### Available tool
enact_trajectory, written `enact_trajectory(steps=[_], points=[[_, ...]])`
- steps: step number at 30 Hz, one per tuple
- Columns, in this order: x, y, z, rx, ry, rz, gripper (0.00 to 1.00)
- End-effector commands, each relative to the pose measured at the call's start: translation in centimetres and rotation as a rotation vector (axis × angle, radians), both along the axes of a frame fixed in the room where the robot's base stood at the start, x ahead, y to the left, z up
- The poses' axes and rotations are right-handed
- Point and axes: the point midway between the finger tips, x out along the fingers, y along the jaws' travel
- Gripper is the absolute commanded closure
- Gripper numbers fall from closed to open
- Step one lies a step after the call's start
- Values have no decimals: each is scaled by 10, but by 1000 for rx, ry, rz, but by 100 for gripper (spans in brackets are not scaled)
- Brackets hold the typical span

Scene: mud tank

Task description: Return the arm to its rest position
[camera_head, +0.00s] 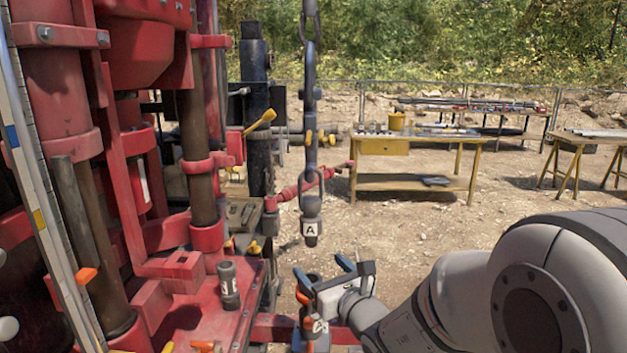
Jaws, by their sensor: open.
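My grey arm enters from the lower right. My gripper (322,270) is at the lower middle, its dark blue-grey fingers apart and nothing seen between them.
A red rig (145,180) fills the left side, with a small dark cylinder (229,286) on its deck. A yellow workbench (415,186) and further tables stand behind. Bare gravel lies between the arm and the workbench.

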Motion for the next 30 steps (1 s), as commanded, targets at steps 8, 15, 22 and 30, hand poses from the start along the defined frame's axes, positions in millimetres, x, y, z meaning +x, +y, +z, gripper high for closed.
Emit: enact_trajectory(steps=[8, 15, 22, 30], points=[[-21, 24, 10, -123, -58, 149, 22], [-49, 45, 14, -279, -126, 315, 22], [-98, 63, 9, -555, -243, 571, 22], [-167, 52, -21, -1016, -404, 929, 22]])
